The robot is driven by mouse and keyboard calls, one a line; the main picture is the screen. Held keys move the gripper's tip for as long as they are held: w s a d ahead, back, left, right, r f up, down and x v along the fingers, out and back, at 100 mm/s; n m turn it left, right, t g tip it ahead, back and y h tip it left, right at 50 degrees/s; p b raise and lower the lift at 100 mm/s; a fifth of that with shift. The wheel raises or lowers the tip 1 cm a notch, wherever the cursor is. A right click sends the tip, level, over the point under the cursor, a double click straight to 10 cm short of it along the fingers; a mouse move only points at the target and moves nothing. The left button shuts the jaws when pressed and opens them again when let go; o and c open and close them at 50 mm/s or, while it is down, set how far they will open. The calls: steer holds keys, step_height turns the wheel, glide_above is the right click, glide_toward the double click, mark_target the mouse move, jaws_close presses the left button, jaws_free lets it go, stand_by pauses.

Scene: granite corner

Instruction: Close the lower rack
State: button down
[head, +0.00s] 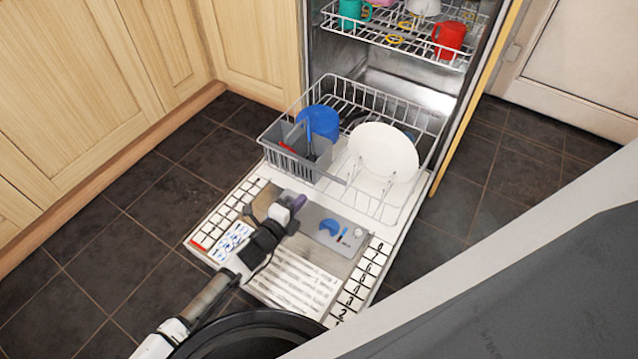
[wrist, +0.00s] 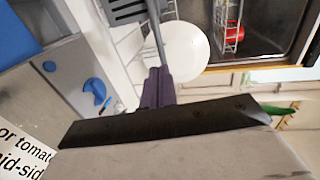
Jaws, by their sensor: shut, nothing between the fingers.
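The lower rack (head: 440,118) is a white wire rack, pulled out over the lowered dishwasher door (head: 375,208). It holds a white plate (head: 383,152), a blue dish (head: 320,121) and a grey cutlery basket (head: 292,165) at its front left. My gripper (head: 298,203) is shut and empty, above the door just in front of the rack. In the wrist view its purple fingers (wrist: 158,86) point toward the basket (wrist: 128,10) and plate (wrist: 184,52). A grey bar of the basket appears close to the fingertips; I cannot tell whether they touch.
The upper rack (head: 395,42) holds a green cup (head: 351,13) and a red cup (head: 449,38). Wooden cabinets (head: 75,75) stand at left. Dark floor tiles (head: 110,240) are clear left of the door. A white surface edge (head: 520,235) crosses the lower right.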

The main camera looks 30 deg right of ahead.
steer(key=b+x, duration=0.2)
steer(key=x, duration=0.9)
steer(key=shift+b, duration=0.4)
